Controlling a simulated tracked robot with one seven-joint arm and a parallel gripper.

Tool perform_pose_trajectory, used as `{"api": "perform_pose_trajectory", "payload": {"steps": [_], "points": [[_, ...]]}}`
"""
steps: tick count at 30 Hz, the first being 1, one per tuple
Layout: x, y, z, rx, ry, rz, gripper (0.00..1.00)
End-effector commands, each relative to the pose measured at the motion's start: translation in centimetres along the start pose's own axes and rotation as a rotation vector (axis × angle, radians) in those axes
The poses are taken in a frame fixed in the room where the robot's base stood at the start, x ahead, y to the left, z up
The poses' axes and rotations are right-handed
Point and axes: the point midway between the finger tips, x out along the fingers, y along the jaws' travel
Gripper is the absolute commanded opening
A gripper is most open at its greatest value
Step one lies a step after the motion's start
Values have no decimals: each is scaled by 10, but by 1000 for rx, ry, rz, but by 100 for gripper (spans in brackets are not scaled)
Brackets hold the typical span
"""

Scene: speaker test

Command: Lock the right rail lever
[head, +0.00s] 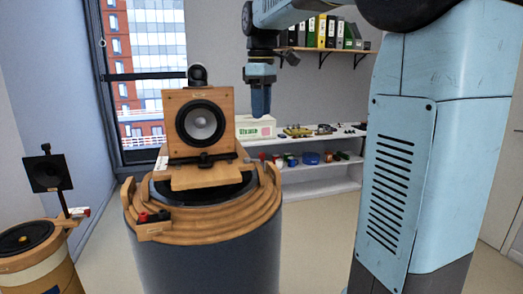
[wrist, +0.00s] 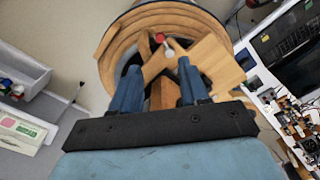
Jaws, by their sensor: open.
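A wooden speaker panel (head: 203,122) with a grey cone stands upright on a wooden plate (head: 205,175), on a round pedestal (head: 200,225). A black bar (head: 203,160) crosses the panel's foot. My gripper (head: 260,112) hangs pointing down to the right of the panel, apart from it. In the wrist view my gripper (wrist: 160,65) has its two blue fingers spread, with nothing held. A small red knob (wrist: 160,37) and a pale round-ended piece (wrist: 169,52) show beyond the fingertips; I cannot tell whether either is the right rail lever. No lever shows clearly in the head view.
A smaller stand (head: 30,245) with a black square panel (head: 45,173) is at the left. A wooden box with red and black parts (head: 153,225) is on the pedestal's front left. A white shelf (head: 310,180) with a pale box (head: 256,127) is behind.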

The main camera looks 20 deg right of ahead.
Motion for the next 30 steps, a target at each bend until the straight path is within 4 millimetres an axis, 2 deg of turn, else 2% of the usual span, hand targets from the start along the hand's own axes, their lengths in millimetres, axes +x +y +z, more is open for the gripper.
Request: {"api": "perform_pose_trajectory", "payload": {"steps": [12, 18, 24, 30], "points": [[73, 0, 1, 2, -1, -2, 45], [102, 0, 1, 2, -1, -1, 45], [118, 0, 0, 2, -1, 0, 45], [121, 0, 0, 2, 0, 1, 45]]}}
